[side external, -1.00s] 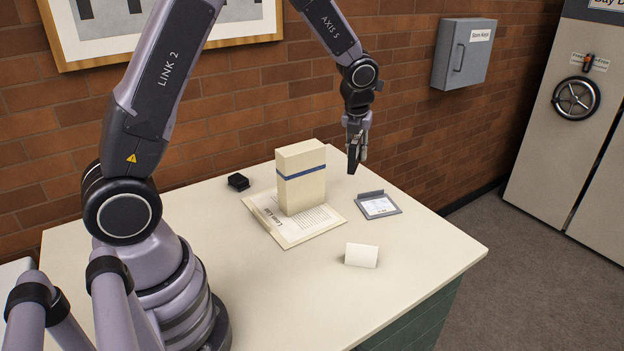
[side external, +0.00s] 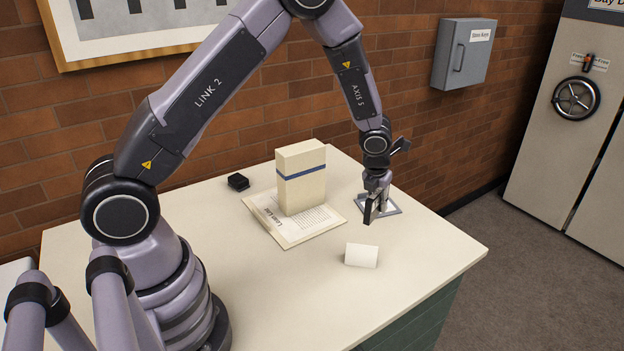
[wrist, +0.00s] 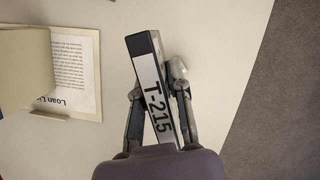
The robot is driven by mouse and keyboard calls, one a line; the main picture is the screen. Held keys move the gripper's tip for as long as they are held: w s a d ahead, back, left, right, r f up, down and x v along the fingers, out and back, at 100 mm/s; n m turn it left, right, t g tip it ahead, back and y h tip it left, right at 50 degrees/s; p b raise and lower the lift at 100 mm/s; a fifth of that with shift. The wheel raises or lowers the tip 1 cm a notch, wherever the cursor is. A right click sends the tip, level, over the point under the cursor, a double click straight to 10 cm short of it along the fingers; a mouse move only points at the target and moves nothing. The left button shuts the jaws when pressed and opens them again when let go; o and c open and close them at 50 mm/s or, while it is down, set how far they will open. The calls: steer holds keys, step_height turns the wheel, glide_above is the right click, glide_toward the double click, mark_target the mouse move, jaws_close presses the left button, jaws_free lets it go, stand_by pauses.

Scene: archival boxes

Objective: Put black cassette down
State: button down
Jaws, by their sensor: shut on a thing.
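The black cassette (wrist: 142,53) with a white label reading "T-215" is between the fingers of my gripper (wrist: 157,92) in the wrist view. My gripper is shut on it. In the side view my gripper (side external: 376,196) is low over the right part of the table, and the cassette (side external: 369,211) shows as a dark upright shape at the fingers. Its lower edge looks close to the tabletop, but I cannot tell whether it touches.
A cream box with a blue band (side external: 301,178) stands on a loan sheet (side external: 262,217) to the left. A grey-framed card (side external: 391,206) lies behind my gripper, partly hidden. A folded white card (side external: 361,255) stands in front. A small black object (side external: 238,182) sits at the back left.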

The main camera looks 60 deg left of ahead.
steer(key=w+f, duration=0.4)
steer(key=w, duration=0.5)
glide_above(410, 232)
steer(key=s, duration=0.2)
steer(key=f, duration=0.4)
steer(key=shift+w+d+f, duration=0.15)
steer(key=shift+d+f, duration=0.05)
steer(key=shift+f, duration=0.15)
steer(key=shift+w+f, duration=0.35)
steer(key=shift+f, duration=1.55)
steer(key=shift+f, duration=0.2)
steer(key=c, duration=1.1)
jaws_free()
steer(key=shift+r, duration=0.1)
